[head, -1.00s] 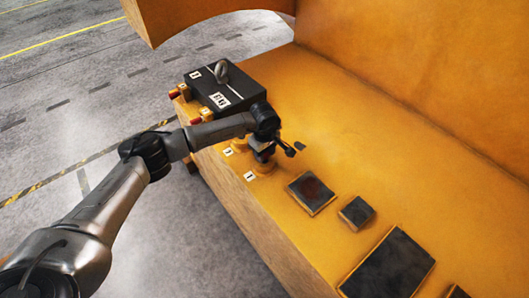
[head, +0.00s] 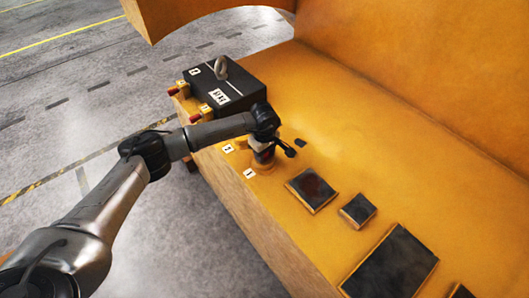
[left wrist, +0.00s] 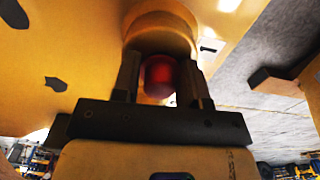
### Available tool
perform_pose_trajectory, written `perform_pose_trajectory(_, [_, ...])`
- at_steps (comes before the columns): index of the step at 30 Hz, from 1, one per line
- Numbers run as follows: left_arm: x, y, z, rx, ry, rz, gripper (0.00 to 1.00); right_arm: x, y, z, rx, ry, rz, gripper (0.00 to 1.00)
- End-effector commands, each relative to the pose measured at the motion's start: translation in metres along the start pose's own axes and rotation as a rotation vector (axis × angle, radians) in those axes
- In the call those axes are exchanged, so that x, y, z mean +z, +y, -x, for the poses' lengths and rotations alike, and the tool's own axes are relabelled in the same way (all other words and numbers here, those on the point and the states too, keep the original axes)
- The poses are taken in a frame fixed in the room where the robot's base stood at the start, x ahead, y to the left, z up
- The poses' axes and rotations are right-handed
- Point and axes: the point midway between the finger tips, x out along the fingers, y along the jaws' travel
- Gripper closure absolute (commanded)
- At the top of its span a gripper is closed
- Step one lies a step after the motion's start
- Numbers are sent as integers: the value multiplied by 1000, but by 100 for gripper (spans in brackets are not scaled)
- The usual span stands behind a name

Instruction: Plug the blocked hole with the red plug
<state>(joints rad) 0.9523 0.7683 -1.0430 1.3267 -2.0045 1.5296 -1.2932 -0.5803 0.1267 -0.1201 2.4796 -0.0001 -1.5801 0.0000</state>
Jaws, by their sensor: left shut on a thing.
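My left gripper (head: 264,156) is over a round boss (head: 262,168) near the front edge of the orange casting (head: 355,130), beside a white number label (head: 249,173). In the left wrist view the gripper (left wrist: 160,72) is shut on the red plug (left wrist: 159,78), which sits between its two dark fingers. The round boss (left wrist: 160,32) shows just beyond the plug. The hole itself is hidden behind the plug and fingers. I cannot tell whether the plug's tip has entered it. My right gripper is not in view.
A black block (head: 218,88) with a lifting eye (head: 221,67) stands on the casting behind my gripper, near other red-tipped bosses. Dark plates (head: 312,190) (head: 357,210) (head: 390,264) lie to the right. A tall orange wall (head: 425,60) bounds the back.

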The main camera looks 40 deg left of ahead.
Motion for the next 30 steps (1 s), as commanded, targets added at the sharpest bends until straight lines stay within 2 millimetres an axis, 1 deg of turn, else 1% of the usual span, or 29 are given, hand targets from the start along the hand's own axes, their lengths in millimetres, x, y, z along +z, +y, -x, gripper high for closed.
perform_pose_trajectory(15, [0,0,18,0,0,0,82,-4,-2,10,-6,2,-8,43])
perform_pose_trajectory(30, [0,0,19,0,0,0,82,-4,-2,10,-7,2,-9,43])
